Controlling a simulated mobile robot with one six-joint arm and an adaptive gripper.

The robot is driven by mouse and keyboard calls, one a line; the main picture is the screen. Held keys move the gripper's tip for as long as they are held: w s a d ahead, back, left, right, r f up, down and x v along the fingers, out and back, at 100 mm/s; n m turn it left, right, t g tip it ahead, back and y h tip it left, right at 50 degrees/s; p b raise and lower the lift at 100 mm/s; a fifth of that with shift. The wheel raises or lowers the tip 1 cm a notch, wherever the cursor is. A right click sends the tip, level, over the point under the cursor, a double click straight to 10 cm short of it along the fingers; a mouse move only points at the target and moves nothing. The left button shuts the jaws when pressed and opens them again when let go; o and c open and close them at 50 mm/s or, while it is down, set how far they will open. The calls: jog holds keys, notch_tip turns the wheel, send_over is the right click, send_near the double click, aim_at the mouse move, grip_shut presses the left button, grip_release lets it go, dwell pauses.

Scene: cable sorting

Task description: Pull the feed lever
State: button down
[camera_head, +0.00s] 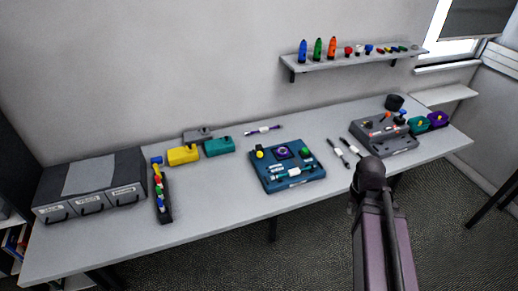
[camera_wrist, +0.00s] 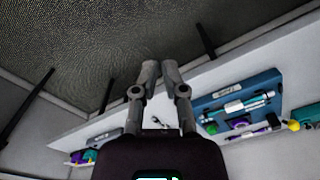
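A grey machine (camera_head: 388,141) stands at the right part of the table. It carries a small orange-red knob (camera_head: 386,116) and a blue knob (camera_head: 402,113) on top. I cannot tell which of its parts is the feed lever. My gripper (camera_wrist: 159,66) shows in the wrist view with its two fingers drawn together at the tips and nothing visible between them. It is apart from the machine. In the head view my arm stands in front of the table's right part, and the gripper's fingers cannot be made out there.
A blue board (camera_head: 288,181) with cable parts lies mid-table; it also shows in the wrist view (camera_wrist: 268,82). Teal (camera_head: 418,126) and purple (camera_head: 438,120) bins stand right of the machine. A wall shelf (camera_head: 350,60) holds several bottles.

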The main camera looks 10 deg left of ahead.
jog(key=w+a+r+n+p, duration=0.2)
jog(key=w+a+r, duration=0.1)
jog(key=w+a, duration=0.4)
jog(key=w+a+r+n+p, duration=0.1)
jog(key=w+a+r+p, duration=0.15)
jog(key=w+a, duration=0.45)
jog(key=w+a+r+n+t+p, duration=0.1)
jog(key=w+a, duration=0.4)
jog(key=a, duration=0.5)
jog(key=w+a+r+n+t+y+p, duration=0.1)
jog(key=w+a+r+p, duration=0.3)
jog(key=a, duration=0.7)
jog(key=shift+w+a+n+y, duration=0.3)
jog(key=shift+w+n, duration=0.2)
jog(key=shift+n, duration=0.2)
jog(key=shift+f, duration=0.15)
jog(key=b, duration=1)
send_over(257, 153)
jog(key=d, duration=0.1)
jog(key=f, duration=0.6)
jog(key=s+f, duration=0.1)
jog(key=f, duration=0.2)
jog(key=shift+d+f, duration=0.15)
jog(key=shift+f, duration=0.15)
jog(key=shift+s+d+f+b, duration=0.1)
jog(key=shift+s+f+b, duration=0.05)
jog(key=shift+f+b, duration=0.8)
jog(key=shift+s+d+f+b, duration=0.1)
jog(key=shift+f+b, duration=0.75)
jog(key=shift+f, duration=0.15)
